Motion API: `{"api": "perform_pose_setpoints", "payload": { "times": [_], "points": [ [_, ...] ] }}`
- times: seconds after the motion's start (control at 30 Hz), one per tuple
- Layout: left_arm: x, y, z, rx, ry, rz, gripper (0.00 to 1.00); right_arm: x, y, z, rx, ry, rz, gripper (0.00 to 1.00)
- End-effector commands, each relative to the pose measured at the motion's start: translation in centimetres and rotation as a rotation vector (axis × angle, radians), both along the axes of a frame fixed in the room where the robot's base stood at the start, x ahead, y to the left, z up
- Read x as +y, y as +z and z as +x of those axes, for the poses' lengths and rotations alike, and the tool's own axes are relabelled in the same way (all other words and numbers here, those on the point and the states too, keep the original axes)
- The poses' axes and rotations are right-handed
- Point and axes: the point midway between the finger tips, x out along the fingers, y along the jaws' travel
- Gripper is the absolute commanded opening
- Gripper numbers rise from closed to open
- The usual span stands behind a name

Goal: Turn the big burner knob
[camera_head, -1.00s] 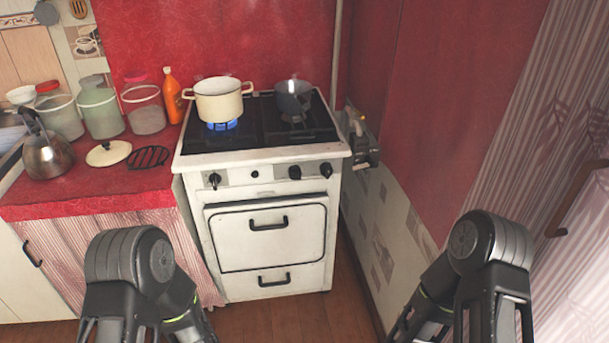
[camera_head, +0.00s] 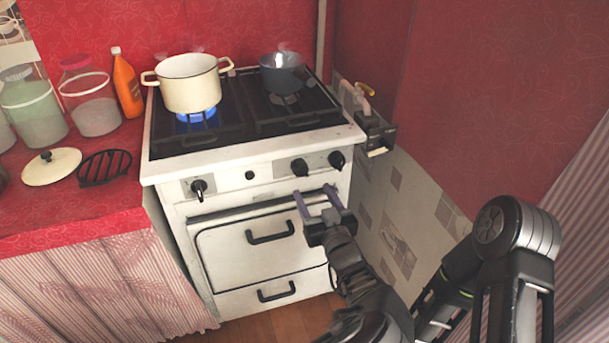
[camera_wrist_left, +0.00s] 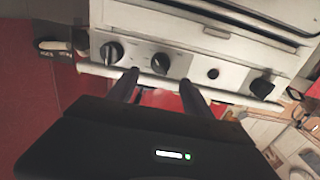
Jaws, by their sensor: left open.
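The white stove (camera_head: 250,150) has three black knobs on its front panel: a left knob (camera_head: 199,188), a middle-right knob (camera_head: 300,167) and a far-right knob (camera_head: 336,160). I cannot tell by size which is the big burner's. My left gripper (camera_head: 313,190) is open and empty, its fingertips just below the right pair of knobs in the head view. In the left wrist view the scene is turned over; the gripper (camera_wrist_left: 158,80) points at the panel, with the middle-right knob (camera_wrist_left: 160,63) between its fingers' directions. Contact does not show. My right gripper is out of view.
A cream pot (camera_head: 189,85) stands over a lit blue flame, and a dark pan (camera_head: 282,72) on the back right burner. Oven handles (camera_head: 270,232) stick out below the panel. The red counter (camera_head: 90,205) adjoins at left; a wall is at right.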

Motion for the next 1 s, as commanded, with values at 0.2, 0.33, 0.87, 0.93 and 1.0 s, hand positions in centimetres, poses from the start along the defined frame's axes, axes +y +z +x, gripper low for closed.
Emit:
{"api": "perform_pose_setpoints", "payload": {
  "times": [0.2,0.33,0.87,0.93,1.0],
  "points": [
    [0.4,-0.1,0.9,0.001,0.002,0.001,0.58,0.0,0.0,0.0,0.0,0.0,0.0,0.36],
    [0.9,-0.1,2.5,0.001,0.001,0.001,0.58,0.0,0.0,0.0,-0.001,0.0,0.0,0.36],
    [2.5,-0.1,7.5,0.003,-0.001,-0.001,0.58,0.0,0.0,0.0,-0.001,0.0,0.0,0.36],
    [2.5,-0.1,7.5,0.003,-0.001,-0.001,0.58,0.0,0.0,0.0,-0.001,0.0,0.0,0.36],
    [2.5,-0.1,7.5,0.003,-0.001,-0.001,0.58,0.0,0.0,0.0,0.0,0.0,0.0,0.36]
  ]
}}
